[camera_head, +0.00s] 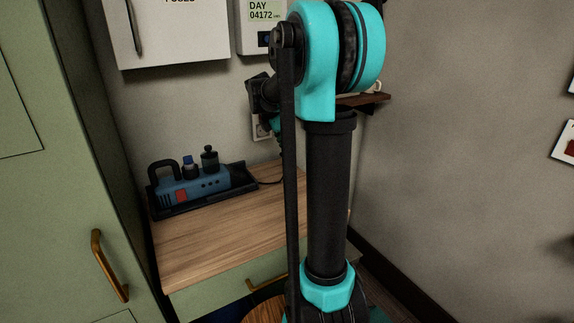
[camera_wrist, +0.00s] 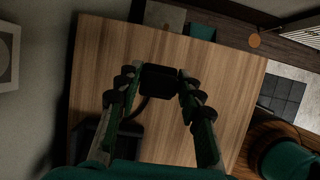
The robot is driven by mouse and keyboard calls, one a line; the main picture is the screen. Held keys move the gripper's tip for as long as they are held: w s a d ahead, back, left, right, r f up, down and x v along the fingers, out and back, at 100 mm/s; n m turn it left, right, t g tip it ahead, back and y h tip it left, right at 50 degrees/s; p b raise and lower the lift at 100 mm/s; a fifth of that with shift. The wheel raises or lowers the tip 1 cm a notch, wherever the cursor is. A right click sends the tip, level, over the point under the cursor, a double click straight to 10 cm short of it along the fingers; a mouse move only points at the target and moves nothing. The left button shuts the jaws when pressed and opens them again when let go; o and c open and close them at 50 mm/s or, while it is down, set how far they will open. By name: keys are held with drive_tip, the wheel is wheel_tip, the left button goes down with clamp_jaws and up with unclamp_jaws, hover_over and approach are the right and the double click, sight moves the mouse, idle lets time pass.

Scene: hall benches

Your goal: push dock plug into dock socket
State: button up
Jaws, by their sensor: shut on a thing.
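In the wrist view my gripper (camera_wrist: 160,82) is shut on a dark block, the dock plug (camera_wrist: 159,79), held between its fingertips above the wooden top. A dark cable (camera_wrist: 141,108) curves away from the plug toward the lower left. In the head view my arm hides most of the gripper and the plug. A pale wall plate (camera_head: 261,128), which looks like the dock socket, shows partly behind my arm above the bench. I cannot tell the gap between plug and plate, or whether they touch.
A blue device with dark knobs (camera_head: 195,188) sits in a black tray (camera_head: 242,177) on the wooden bench top (camera_head: 215,240). A small brown shelf (camera_head: 372,101) is on the wall at right. A green cabinet (camera_head: 50,180) stands at left. The bench front is clear.

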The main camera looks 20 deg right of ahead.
wheel_tip(320, 180, up, 10)
drive_tip(key=shift+f, duration=0.2)
idle(0.4)
